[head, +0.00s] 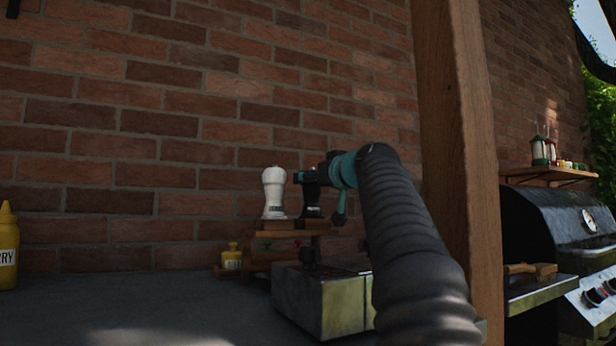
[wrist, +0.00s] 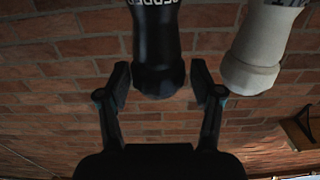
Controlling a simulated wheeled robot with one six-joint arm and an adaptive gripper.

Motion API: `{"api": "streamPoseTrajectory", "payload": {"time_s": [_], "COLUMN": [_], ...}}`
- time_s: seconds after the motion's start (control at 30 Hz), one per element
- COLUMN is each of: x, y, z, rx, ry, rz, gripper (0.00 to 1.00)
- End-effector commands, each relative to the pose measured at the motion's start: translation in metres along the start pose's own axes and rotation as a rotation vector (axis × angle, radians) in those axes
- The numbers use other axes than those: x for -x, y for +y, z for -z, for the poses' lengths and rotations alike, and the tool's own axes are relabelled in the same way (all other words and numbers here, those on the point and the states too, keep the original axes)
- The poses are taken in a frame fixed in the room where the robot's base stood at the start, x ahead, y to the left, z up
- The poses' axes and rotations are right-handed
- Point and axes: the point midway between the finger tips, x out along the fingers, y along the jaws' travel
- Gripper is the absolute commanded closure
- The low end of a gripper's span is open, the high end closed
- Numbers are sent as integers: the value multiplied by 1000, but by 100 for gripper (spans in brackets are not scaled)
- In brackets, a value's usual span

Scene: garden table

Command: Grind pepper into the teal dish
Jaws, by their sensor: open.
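The black pepper mill (head: 312,203) stands upright on a small wooden shelf stand (head: 290,233), right beside a white mill (head: 274,190). In the wrist view the black mill (wrist: 157,45), with part of a "PEPPER" label showing, lies between the two fingers of my gripper (wrist: 161,80). The fingers are spread, with a gap visible on each side of the mill. The white mill (wrist: 260,50) is just outside the right finger. In the head view my gripper (head: 308,176) is at the black mill's upper part and partly hides it. The teal dish is not in view.
A metal box (head: 325,303) stands in front of the stand. A yellow jar (head: 232,257) is at the stand's left, and a yellow bottle (head: 8,245) at the far left. A wooden post (head: 460,150) and a grill (head: 550,225) are right. The left-centre tabletop (head: 130,300) is clear.

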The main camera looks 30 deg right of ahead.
Motion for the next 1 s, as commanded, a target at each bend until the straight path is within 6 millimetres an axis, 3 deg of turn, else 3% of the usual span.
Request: {"api": "streamPoseTrajectory", "payload": {"time_s": [0.1,0.3,0.67,0.87,1.0], "x": [-19,-36,-40,-40,-40], "y": [1,2,3,3,3], "z": [2,1,0,0,0], "rx": [0,0,0,0,1], "ry": [0,0,1,0,0], "rz": [-1,-3,-5,-5,-5], "gripper": [34,34,34,82,85]}}
